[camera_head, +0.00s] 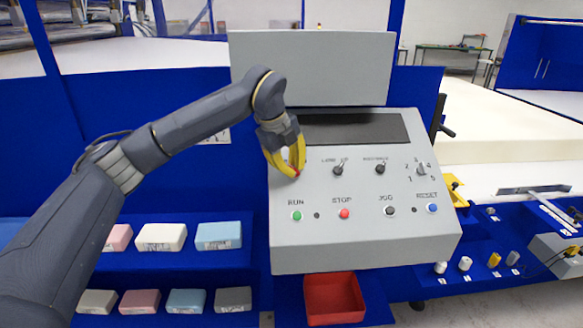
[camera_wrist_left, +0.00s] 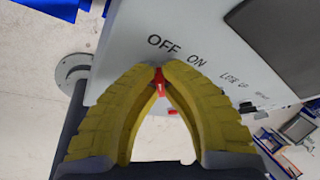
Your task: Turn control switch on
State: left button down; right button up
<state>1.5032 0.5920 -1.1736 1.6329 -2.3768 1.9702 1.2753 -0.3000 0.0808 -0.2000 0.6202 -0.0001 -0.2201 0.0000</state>
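The grey control panel (camera_head: 365,240) faces me with a dark screen and rows of knobs and buttons. The red control switch (camera_wrist_left: 159,76) sits below the OFF and ON labels in the left wrist view. In the head view it is mostly hidden by my fingers. My left gripper (camera_head: 297,174) has its yellow fingers at the panel's upper left. In the left wrist view the fingertips (camera_wrist_left: 160,70) meet around the red switch, with red showing between them. Which label the switch points to is hard to tell. My right gripper is not in view.
Green RUN (camera_head: 297,216) and red STOP (camera_head: 344,214) buttons lie below my gripper. Line-up (camera_head: 338,169) and another black knob (camera_head: 380,168) are to its right. Foam blocks (camera_head: 161,237) fill shelves at lower left. A red bin (camera_head: 334,298) stands below the panel.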

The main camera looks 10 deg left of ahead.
pick_arm(q)
jog(key=shift+m, duration=0.3)
jog(key=m, duration=0.1)
jog(key=m+g+y, duration=0.1)
jog(key=shift+w+d+r+m, duration=0.1)
jog(key=shift+w+m, duration=0.05)
jog(key=shift+m, duration=0.25)
jog(key=m+y, duration=0.1)
jog(key=m, duration=0.2)
jog(key=shift+d+g+y, duration=0.15)
jog(key=shift+g+y, duration=0.15)
jog(key=shift+g, duration=0.1)
jog(key=m+y, duration=0.1)
jog(key=m, duration=0.3)
jog(key=shift+w+d+y, duration=0.1)
jog(key=shift+d+y, duration=0.1)
jog(key=shift+y, duration=0.2)
jog(key=shift+d+m+y, duration=0.15)
jog(key=shift+m+y, duration=0.65)
jog(key=shift+m, duration=1.1)
jog(key=shift+f, duration=0.2)
jog(key=c, duration=1.5)
grip_release()
jog(key=shift+c, duration=0.2)
jog(key=v, duration=1.2)
jog(key=shift+d, duration=0.15)
